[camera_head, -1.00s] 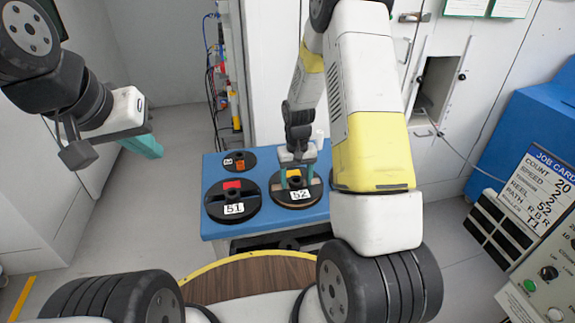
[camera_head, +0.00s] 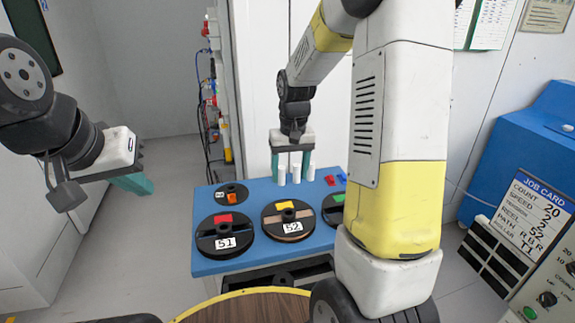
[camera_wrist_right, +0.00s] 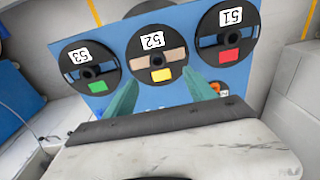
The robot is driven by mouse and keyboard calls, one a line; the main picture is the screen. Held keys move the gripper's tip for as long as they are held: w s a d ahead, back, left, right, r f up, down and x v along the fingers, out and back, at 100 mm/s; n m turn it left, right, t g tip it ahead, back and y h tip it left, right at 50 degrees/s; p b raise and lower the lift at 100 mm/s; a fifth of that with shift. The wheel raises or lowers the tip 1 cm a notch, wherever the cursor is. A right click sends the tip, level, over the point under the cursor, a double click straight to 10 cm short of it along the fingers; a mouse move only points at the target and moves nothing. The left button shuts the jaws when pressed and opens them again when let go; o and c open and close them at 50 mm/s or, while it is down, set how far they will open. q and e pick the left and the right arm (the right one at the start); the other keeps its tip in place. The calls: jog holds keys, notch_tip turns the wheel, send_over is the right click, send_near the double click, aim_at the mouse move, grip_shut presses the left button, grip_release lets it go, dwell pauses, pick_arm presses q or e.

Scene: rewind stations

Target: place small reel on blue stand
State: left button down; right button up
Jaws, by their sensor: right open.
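The blue stand (camera_head: 205,262) carries several black reels lying flat. A small reel (camera_head: 232,186) with an orange tag lies at its back left. Larger reel 51 (camera_head: 226,247) has a red tag, and reel 52 (camera_head: 272,225) has a yellow tag. Reel 53 (camera_head: 330,211) has a green tag and is partly hidden by my right arm; it shows whole in the right wrist view (camera_wrist_right: 75,80). My right gripper (camera_head: 291,164) is open and empty above the stand, behind reel 52. My left gripper (camera_head: 134,184) hangs left of the stand, its jaw opening unclear.
White pegs (camera_head: 282,176) stand at the stand's back, with red (camera_head: 330,180) and blue pieces to their right. A job card (camera_head: 535,225) on the right reads reel 52. A blue machine (camera_head: 520,140) stands at right. A round wooden top (camera_head: 255,308) is in front.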

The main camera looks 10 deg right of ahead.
jog(key=s+a+r+t+y, duration=0.1)
jog(key=s+r+t, duration=0.1)
jog(key=s+r, duration=0.5)
jog(key=s+a+r+t, duration=0.1)
jog(key=s+r+t, duration=0.2)
jog(key=s+r, duration=0.5)
jog(key=s, duration=0.5)
jog(key=shift+s+y, duration=0.3)
jog(key=shift+y, duration=0.1)
jog(key=shift+r, duration=0.1)
